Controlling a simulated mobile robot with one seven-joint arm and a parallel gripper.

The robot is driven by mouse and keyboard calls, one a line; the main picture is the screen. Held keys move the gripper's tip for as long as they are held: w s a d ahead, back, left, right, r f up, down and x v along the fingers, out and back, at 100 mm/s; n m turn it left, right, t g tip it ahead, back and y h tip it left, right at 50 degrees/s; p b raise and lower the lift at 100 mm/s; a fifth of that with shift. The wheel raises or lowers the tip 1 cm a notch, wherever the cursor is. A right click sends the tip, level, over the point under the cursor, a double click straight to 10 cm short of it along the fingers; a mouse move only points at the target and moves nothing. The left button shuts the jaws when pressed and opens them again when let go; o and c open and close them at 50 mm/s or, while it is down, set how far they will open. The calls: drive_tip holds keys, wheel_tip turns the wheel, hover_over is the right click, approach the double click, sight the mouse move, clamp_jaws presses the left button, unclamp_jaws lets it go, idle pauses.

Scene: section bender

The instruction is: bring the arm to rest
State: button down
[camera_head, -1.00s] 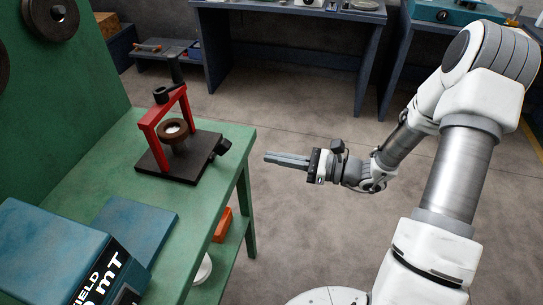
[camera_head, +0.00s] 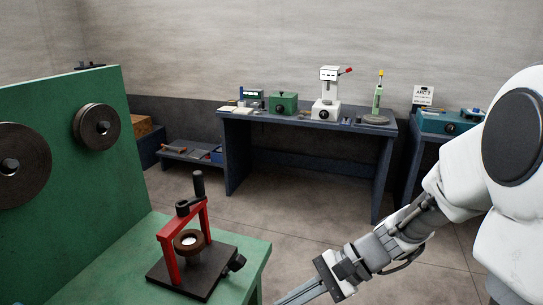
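My gripper (camera_head: 300,293) is at the bottom middle of the head view, to the right of the green bench and in front of open floor. Its long grey fingers point down and left and lie close together. Their tips run near the frame's lower edge, so I cannot tell whether they are fully shut. No object shows in them. My white and grey arm fills the right side of the view, bent down toward the lower middle.
A green bench (camera_head: 255,252) carries a device with a red frame and black base (camera_head: 193,270). A green panel (camera_head: 75,175) with dark discs rises at left. A far dark-blue table (camera_head: 300,122) holds several instruments. The floor (camera_head: 290,212) between is clear.

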drive_tip(key=s+d+r+n+t+h+p, duration=0.1)
drive_tip(key=s+d+r+n+t+h, duration=0.2)
drive_tip(key=d+r+n+h, duration=0.2)
drive_tip(key=s+d+r+n+t+h, duration=0.4)
drive_tip(key=d+r+n+h, duration=0.1)
drive_tip(key=r, duration=0.3)
drive_tip(key=shift+s+d+r+h+p, duration=0.25)
drive_tip(key=shift+d+h+p, duration=0.05)
drive_tip(key=shift+d+p, duration=0.1)
idle(0.5)
